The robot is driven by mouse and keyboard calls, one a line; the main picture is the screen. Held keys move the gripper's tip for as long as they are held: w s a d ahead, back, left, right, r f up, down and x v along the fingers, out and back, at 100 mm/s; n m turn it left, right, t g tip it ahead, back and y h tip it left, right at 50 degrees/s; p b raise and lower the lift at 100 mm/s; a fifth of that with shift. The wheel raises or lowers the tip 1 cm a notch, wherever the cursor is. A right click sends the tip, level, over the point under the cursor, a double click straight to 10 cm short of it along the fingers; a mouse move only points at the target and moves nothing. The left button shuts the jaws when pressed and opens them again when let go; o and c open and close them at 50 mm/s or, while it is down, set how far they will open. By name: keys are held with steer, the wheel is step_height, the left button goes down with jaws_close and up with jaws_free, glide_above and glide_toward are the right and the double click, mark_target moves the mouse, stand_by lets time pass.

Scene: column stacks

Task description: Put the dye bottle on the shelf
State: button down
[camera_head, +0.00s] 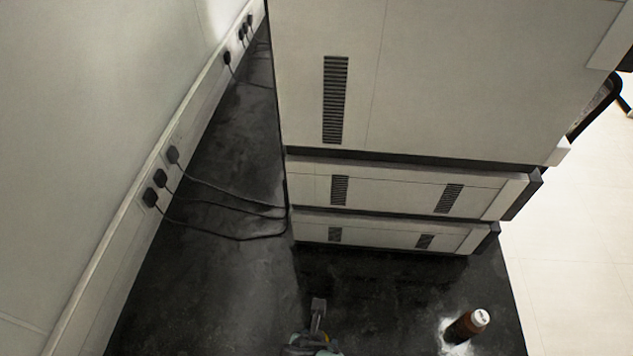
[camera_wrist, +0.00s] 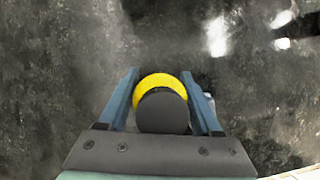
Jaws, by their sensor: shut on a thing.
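My gripper (camera_wrist: 160,78) is shut on a yellow bottle (camera_wrist: 158,82) with a dark round cap, seen from above between the two blue fingers. I take it for the dye bottle, but no label shows. The bottle's lower part is hidden. I cannot make out a shelf for certain in either view.
A brown bottle (camera_head: 464,328) with a white cap stands on the dark bench (camera_head: 225,290), right of my gripper. A tall pale instrument stack (camera_head: 440,80) with vents rises behind. Plugs and black cables (camera_head: 215,205) run along the left wall. The bench between is clear.

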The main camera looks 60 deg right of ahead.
steer(key=shift+f, duration=2.5)
steer(key=shift+f+b, duration=0.2)
steer(key=shift+b, duration=0.1)
steer(key=shift+c, duration=0.3)
jaws_free()
steer(key=shift+r, duration=0.1)
steer(key=p+v, duration=0.1)
steer(key=v, duration=1.1)
steer(key=shift+r, duration=0.2)
